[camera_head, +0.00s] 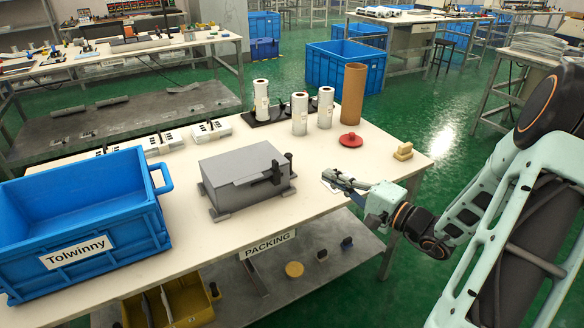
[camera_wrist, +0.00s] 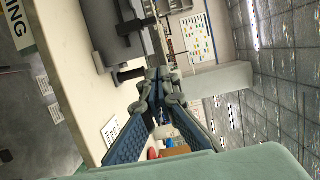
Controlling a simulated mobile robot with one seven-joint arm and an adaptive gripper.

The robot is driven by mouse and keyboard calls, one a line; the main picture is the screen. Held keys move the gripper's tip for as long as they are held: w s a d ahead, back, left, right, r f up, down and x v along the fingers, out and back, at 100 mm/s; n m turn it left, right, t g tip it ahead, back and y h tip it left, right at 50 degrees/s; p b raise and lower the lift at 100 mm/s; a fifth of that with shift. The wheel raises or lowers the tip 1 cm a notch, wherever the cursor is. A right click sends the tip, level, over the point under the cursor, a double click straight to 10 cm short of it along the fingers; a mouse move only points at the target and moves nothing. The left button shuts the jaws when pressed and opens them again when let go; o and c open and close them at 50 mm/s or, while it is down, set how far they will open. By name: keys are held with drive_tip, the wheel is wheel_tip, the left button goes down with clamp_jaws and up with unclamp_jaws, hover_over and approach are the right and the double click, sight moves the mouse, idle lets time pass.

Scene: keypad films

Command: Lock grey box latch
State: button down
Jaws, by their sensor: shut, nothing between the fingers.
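The grey box (camera_head: 238,190) sits on the white packing table, its lid down. Its dark latch (camera_head: 274,174) is on the right part of the box, with an upright dark knob at its end. My gripper (camera_head: 328,175) is shut and empty, just right of the box and apart from it, low over the table. In the wrist view the box (camera_wrist: 98,18) is at the upper left and the dark latch part (camera_wrist: 128,74) lies left of my shut fingertips (camera_wrist: 160,76). I cannot tell the latch's exact position.
A blue crate (camera_head: 100,252) labelled Tolwinny stands left of the box. The table between box and gripper is clear.

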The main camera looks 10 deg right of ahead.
sight(275, 172)
drive_tip(key=w+a+b, duration=0.1)
drive_tip(key=w+a, duration=0.6)
drive_tip(key=a, duration=0.2)
drive_tip(key=shift+a+b, duration=0.15)
drive_tip(key=shift+b, duration=0.25)
drive_tip(key=shift+a, duration=0.1)
